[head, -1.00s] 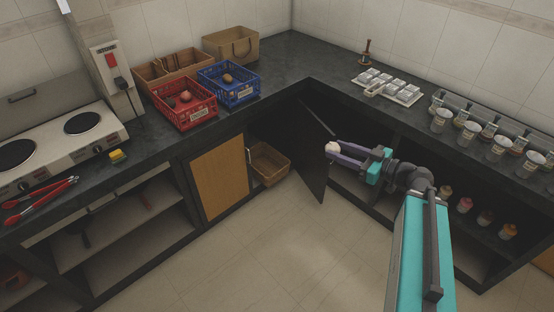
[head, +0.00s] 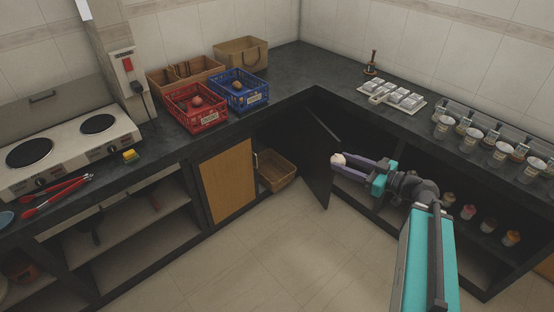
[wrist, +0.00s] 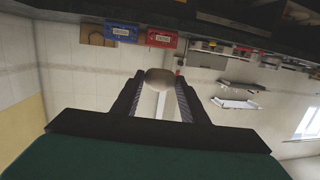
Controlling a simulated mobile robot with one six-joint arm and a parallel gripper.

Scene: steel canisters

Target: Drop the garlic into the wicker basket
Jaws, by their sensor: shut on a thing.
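The garlic (head: 338,159) is a pale round bulb held at the tips of my gripper (head: 343,161). The wrist view shows the garlic (wrist: 159,77) between the two dark fingers of my gripper (wrist: 159,82). The wicker basket (head: 277,180) is tan and stands inside the open lower corner cupboard, left of the dark open door. In the head view my gripper is to the right of the basket, with the door between them in the picture. The basket's inside shows only partly.
The dark cupboard door (head: 318,170) stands open beside my gripper. On the counter are a red crate (head: 205,119), a blue crate (head: 243,100) and brown boxes (head: 241,53). Jars (head: 500,153) line the right counter. The floor (head: 270,250) is clear.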

